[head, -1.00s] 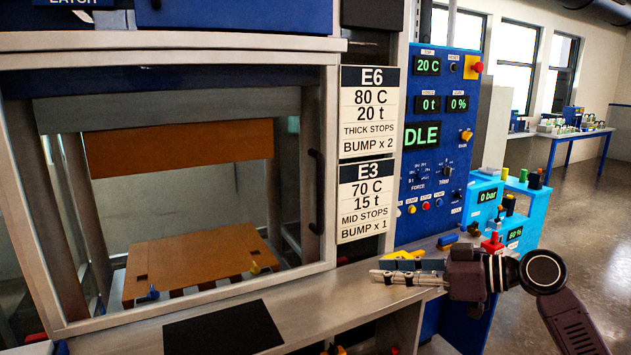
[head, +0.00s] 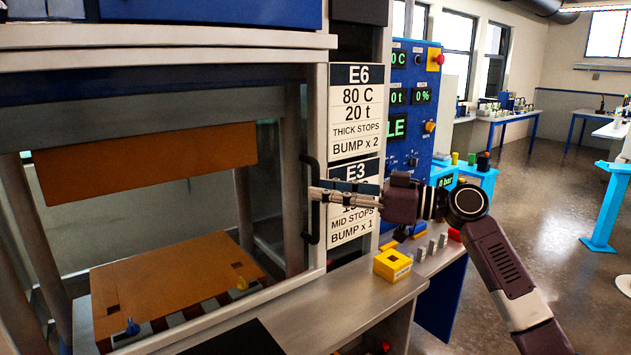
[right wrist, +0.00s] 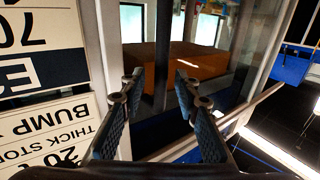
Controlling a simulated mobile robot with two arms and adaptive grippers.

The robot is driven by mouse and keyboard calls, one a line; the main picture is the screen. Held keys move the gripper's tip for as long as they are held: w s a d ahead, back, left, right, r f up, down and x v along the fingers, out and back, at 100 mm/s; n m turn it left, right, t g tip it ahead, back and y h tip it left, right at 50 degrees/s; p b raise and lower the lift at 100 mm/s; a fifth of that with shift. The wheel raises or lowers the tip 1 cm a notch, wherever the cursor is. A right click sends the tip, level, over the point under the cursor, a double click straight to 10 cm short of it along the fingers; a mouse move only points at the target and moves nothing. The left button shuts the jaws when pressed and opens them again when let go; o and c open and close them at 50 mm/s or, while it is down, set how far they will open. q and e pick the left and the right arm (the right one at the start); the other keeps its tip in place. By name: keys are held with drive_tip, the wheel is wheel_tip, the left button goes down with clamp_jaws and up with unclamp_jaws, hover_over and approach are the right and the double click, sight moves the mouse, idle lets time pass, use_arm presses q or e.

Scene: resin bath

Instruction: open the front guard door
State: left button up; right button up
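The front guard door is a pale grey framed window (head: 315,120) on the press. It looks shut. Its black upright handle (head: 304,225) is on the right side of the frame. My right gripper (head: 314,193) is level with the handle's middle, its fingertips overlapping it in the head view. In the right wrist view my right gripper (right wrist: 156,82) has its fingers apart. A dark upright bar shows between them; I cannot tell for sure that it is the handle, or whether the fingers touch it. My left gripper is out of view.
The sign panel (head: 356,110) is just right of the door, close behind my right gripper. A yellow block (head: 392,265) and small grey pieces stand on the grey shelf (head: 345,300) below. The blue control panel (head: 410,130) is farther right. Open floor lies beyond.

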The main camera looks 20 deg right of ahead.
drive_tip(key=shift+x, duration=1.2)
clamp_jaws()
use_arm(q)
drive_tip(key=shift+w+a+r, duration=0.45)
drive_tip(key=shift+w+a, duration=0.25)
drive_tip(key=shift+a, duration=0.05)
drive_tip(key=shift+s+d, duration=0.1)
